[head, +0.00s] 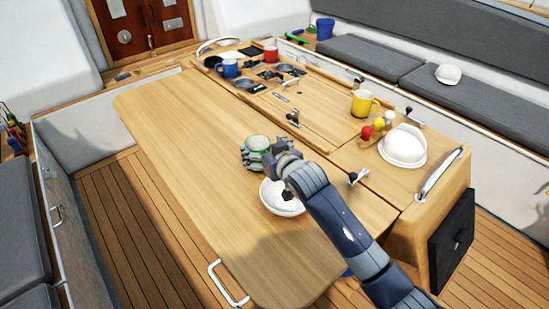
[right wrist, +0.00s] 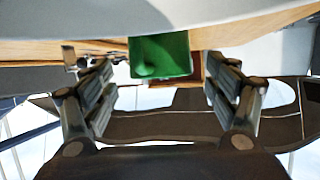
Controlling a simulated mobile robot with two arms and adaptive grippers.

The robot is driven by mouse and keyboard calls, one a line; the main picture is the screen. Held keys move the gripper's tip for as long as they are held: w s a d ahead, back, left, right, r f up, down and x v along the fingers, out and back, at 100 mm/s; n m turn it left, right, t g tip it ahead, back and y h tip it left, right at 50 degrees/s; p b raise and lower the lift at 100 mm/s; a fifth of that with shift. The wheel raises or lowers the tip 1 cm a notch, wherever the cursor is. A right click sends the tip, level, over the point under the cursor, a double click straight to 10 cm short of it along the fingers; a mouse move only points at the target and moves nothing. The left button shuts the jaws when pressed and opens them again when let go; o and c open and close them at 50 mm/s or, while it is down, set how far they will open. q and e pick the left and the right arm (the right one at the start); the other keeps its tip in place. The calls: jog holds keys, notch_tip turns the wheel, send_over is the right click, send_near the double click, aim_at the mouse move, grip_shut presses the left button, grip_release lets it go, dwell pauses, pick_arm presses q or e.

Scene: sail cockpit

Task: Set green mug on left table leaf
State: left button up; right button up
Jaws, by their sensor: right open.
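The green mug (head: 258,142) shows over the left table leaf (head: 190,150), the wide bare wooden leaf, near its inner side. My right gripper (head: 256,157) is at the mug and hides its lower part, so I cannot tell whether its base touches the leaf. In the right wrist view, the green mug (right wrist: 160,56) shows between the two spread fingers of the right gripper (right wrist: 155,85), with gaps on both sides. The right gripper is open. My left gripper is not in view.
A white bowl (head: 280,207) is on the leaf beneath my right arm. A blue mug (head: 228,68), red mug (head: 270,53) and yellow mug (head: 362,103) stand along the table's middle. A white dome-shaped thing (head: 403,146) sits to the right. The leaf's left part is clear.

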jog(key=b+v, duration=0.1)
jog(key=v, duration=0.7)
dwell(0.5)
